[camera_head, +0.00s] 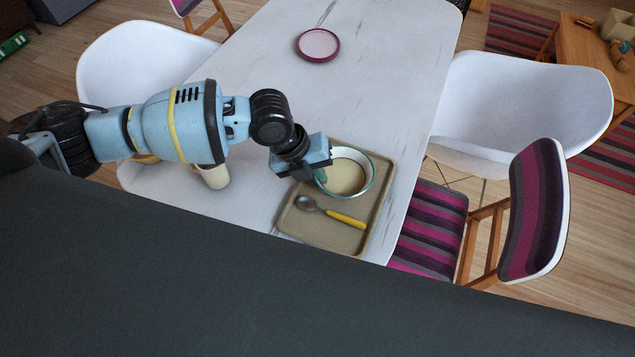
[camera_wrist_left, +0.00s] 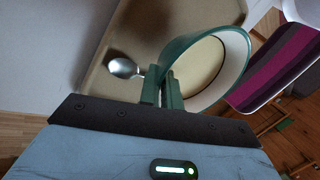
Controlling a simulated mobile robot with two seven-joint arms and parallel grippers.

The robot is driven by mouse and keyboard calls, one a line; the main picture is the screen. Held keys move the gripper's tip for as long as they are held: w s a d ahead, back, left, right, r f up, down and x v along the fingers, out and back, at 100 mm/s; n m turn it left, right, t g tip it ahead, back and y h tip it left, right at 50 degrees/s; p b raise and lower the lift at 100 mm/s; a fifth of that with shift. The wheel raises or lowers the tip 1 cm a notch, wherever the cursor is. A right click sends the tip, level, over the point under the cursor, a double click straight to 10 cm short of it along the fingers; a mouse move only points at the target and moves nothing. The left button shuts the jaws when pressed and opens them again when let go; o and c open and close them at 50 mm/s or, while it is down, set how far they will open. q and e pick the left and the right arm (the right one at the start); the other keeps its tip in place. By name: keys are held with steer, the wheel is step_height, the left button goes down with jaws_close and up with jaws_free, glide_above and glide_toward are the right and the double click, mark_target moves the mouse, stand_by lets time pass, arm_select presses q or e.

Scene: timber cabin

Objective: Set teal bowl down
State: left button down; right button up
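The teal bowl (camera_head: 368,173), pale inside, is at the far end of the tan tray (camera_head: 327,233) in the head view. My left gripper (camera_head: 319,173) is at the bowl's left rim. In the left wrist view, its two green fingers (camera_wrist_left: 161,92) are close together with the wall of the bowl (camera_wrist_left: 238,62) between them. The bowl looks roughly level; I cannot tell whether its base touches the tray. The gripper hides part of the bowl's left side. My right gripper is not in view.
A spoon (camera_head: 346,219) with a yellow handle lies on the tray's near part, close to the bowl. A cream cup (camera_head: 213,178) stands left, under my arm. A pink plate (camera_head: 318,44) lies farther back on the white table (camera_head: 390,70). Chairs surround the table.

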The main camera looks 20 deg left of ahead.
arm_select(q)
steer(key=shift+f, duration=1.65)
steer(key=shift+f, duration=0.2)
steer(key=c, duration=1.6)
jaws_free()
steer(key=shift+r, duration=0.1)
